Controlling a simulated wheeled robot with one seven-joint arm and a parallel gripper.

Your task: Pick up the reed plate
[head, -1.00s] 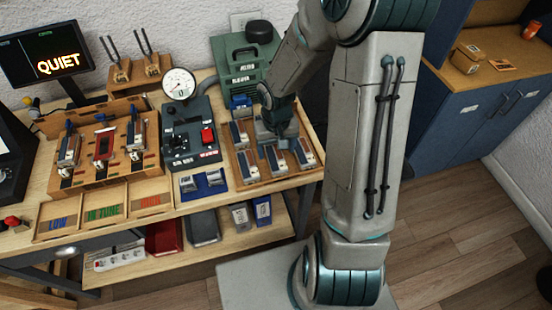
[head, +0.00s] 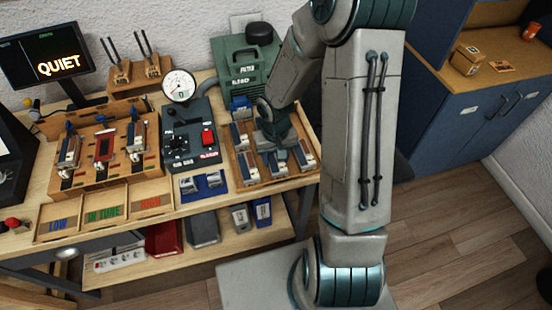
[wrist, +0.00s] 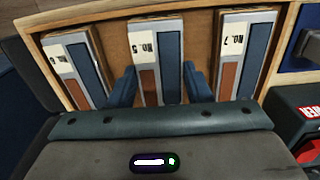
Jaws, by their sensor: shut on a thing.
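My gripper (head: 276,146) reaches down into the wooden tray (head: 262,182) of reed plates on the bench. In the wrist view its two blue fingers (wrist: 160,85) are closed on the sides of the reed plate marked No. 5 (wrist: 145,45), which has a pale frame with brown and blue strips. This is the middle plate (head: 277,165) of the tray's front row. It sits at about the level of its neighbours; I cannot tell whether it is clear of the tray floor. The plate's near end is hidden behind my gripper.
A plate marked No. 7 (wrist: 240,50) and another plate (wrist: 75,65) stand close on either side. The dark tester with a red switch (head: 208,135) is left of the tray. The green blower (head: 243,68) stands behind it.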

